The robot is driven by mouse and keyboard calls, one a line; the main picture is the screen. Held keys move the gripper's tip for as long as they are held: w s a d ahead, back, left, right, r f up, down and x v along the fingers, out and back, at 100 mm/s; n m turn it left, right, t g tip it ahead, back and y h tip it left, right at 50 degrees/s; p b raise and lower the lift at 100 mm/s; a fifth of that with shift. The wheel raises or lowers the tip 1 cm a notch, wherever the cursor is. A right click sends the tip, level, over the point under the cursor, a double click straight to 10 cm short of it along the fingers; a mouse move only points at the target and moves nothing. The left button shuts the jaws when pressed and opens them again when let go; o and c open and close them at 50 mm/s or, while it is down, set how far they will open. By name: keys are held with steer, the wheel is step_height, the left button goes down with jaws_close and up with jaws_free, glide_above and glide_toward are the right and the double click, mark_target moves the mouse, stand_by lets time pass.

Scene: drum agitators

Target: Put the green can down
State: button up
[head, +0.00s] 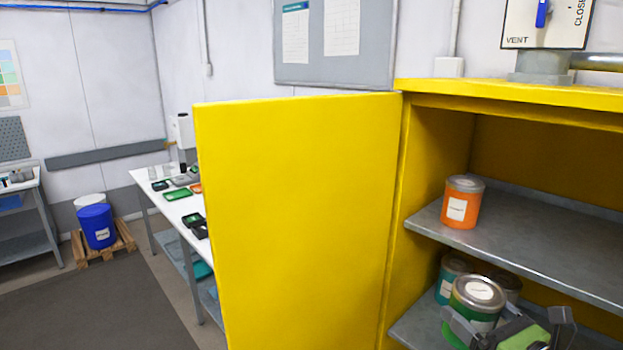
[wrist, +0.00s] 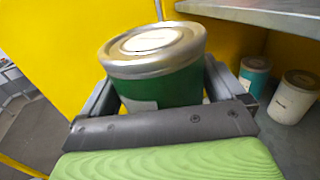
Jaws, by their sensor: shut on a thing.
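The green can (head: 478,300) has a silver lid with a white label and is in the open yellow cabinet, at the lower shelf level in the head view. In the wrist view the green can (wrist: 158,80) sits between the fingers of my gripper (wrist: 160,95), slightly tilted in the picture. My gripper is shut on it, and it also shows at the bottom of the head view (head: 515,325). The can's underside is hidden, so I cannot tell whether it touches the lower shelf (head: 408,328).
A teal can (head: 448,275) stands behind the green can, with a grey-lidded white can (wrist: 294,97) beside it. An orange can (head: 462,205) stands on the upper shelf (head: 540,235), which overhangs the lower one. The yellow door (head: 300,220) stands open at the left.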

steer(key=a+f+n+g+y, duration=0.3)
steer(key=a+f+n+y, duration=0.15)
steer(key=a+f, duration=0.55)
steer(key=a+f+n+g+y, duration=0.4)
steer(key=a+f, duration=0.3)
steer(key=f, duration=0.6)
step_height(320, 180, down, 8)
steer(key=b, duration=0.9)
steer(key=shift+w+f+m+y, duration=0.2)
steer(key=shift+w+m+y, duration=0.15)
steer(key=shift+m, duration=0.1)
steer(key=shift+r, duration=0.15)
